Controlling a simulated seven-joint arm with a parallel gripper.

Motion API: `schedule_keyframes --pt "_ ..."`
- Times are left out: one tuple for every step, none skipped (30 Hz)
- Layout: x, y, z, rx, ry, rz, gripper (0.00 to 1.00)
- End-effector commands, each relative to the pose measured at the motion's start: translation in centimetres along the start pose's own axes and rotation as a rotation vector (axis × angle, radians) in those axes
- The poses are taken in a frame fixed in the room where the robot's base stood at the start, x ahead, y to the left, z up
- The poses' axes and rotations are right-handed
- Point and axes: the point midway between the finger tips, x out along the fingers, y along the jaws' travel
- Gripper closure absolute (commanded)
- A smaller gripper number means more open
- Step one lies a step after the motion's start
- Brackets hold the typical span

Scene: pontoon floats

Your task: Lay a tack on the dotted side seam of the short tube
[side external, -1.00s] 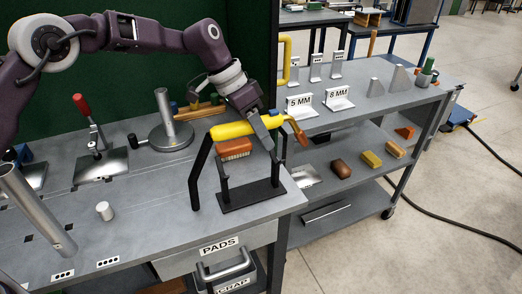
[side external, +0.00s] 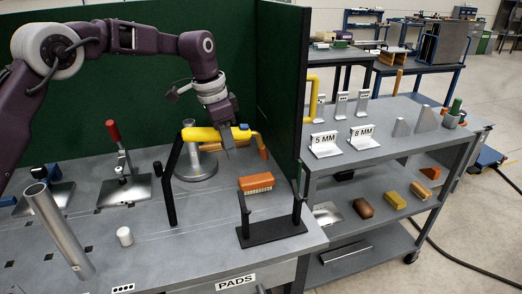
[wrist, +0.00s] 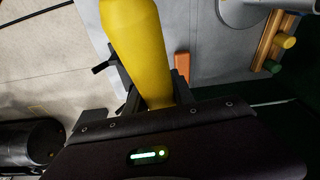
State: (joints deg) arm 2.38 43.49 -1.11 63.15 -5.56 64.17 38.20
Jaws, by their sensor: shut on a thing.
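My gripper (side external: 230,150) is shut on a yellow torch (side external: 203,134), holding it above the bench. A black neck hangs down from the torch's left end; its right end is orange. The torch body also fills the upper middle of the wrist view (wrist: 137,45). Another grey tube (side external: 60,232) stands tilted at the front left. I cannot tell which is the short tube, and no dotted seam is clear.
The empty black stand (side external: 272,232) is at the bench's right front, with an orange brush (side external: 256,183) behind it. A small white cylinder (side external: 124,236) and a red-handled clamp (side external: 116,145) are left. A green screen (side external: 150,95) bounds the back.

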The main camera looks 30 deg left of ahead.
Motion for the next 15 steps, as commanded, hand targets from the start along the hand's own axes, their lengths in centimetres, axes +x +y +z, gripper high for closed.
schedule_keyframes --pt "-0.5 -1.6 1.5 -0.009 -0.017 -0.029 1.00" --pt "-0.7 -2.5 2.4 -0.013 -0.028 -0.047 1.00" --pt "-1.0 -3.5 3.7 -0.014 -0.045 -0.069 1.00" --pt "-1.2 -4.2 4.4 -0.017 -0.054 -0.083 1.00" --pt "-1.4 -4.9 5.3 -0.019 -0.065 -0.098 1.00" --pt "-1.7 -5.8 6.3 -0.022 -0.079 -0.115 1.00" --pt "-1.9 -6.2 6.9 -0.023 -0.086 -0.125 1.00" --pt "-2.1 -6.7 7.6 -0.024 -0.094 -0.137 1.00" --pt "-2.4 -7.4 8.5 -0.027 -0.106 -0.150 1.00" --pt "-2.6 -7.8 8.9 -0.029 -0.111 -0.159 1.00" --pt "-2.8 -8.1 9.4 -0.030 -0.117 -0.168 1.00" --pt "-3.0 -8.6 10.1 -0.031 -0.125 -0.177 1.00" --pt "-3.1 -8.8 10.6 -0.032 -0.131 -0.184 1.00" --pt "-3.3 -9.2 11.0 -0.033 -0.137 -0.191 1.00" --pt "-3.5 -9.5 11.5 -0.035 -0.143 -0.199 1.00"
